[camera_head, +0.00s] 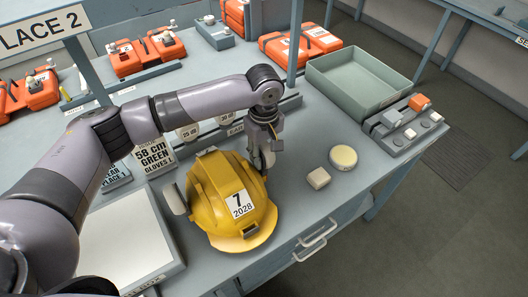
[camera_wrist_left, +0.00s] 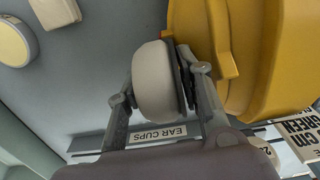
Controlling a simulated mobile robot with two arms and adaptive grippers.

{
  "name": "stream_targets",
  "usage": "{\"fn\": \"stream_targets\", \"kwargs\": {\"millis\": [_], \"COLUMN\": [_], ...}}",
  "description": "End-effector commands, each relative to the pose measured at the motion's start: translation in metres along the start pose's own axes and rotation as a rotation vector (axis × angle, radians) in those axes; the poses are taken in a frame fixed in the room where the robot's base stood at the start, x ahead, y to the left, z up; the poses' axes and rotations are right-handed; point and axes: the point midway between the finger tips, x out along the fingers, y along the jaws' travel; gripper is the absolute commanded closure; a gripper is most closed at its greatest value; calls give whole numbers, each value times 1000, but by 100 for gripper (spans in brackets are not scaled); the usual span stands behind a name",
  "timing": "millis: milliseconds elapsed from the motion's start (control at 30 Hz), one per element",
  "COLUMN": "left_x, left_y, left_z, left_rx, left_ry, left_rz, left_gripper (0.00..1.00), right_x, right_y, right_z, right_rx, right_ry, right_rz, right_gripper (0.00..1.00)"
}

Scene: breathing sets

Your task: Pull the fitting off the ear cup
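A yellow hard hat (camera_head: 213,193) with a label reading 7 2028 sits on the bench; its side also shows in the left wrist view (camera_wrist_left: 275,55). A pale rounded ear cup (camera_wrist_left: 155,82) with a dark rim is beside the hat's wall. My left gripper (camera_head: 262,148) reaches down at the hat's far right side. In the left wrist view its fingers (camera_wrist_left: 160,90) lie on both sides of the ear cup and appear to press on it. The joint between cup and hat is partly hidden by the finger. Another pale cup (camera_head: 173,199) shows on the hat's left side.
A round cream piece (camera_head: 343,157) and a small cream block (camera_head: 318,178) lie right of the hat. A grey-green open tray (camera_head: 360,84) and a grey holder (camera_head: 408,130) stand behind. Upright signs (camera_head: 153,157) stand to the left. The front right bench is clear.

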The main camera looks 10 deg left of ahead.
Motion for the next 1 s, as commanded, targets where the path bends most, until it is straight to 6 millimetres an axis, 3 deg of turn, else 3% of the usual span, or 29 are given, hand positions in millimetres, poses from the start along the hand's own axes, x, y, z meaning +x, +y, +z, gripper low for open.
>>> {"fn": "stream_targets", "kwargs": {"millis": [367, 900, 933, 1000], "left_x": [6, 6, 6, 6], "left_y": [0, 0, 0, 0], "left_z": [0, 0, 0, 0], "left_rx": [1, 0, 0, 0], "left_ry": [0, 1, 1, 1], "left_rz": [-1, -1, -1, -1], "left_gripper": [66, 100, 74, 78], "right_x": [-1, -1, -1, -1], "right_y": [-4, -4, -4, -3], "right_z": [-3, -3, -3, -3], "right_rx": [2, 1, 1, 1], "right_ry": [4, 4, 4, 3], "right_rz": [-5, -4, -4, -3], "right_gripper": [60, 60, 60, 60]}}
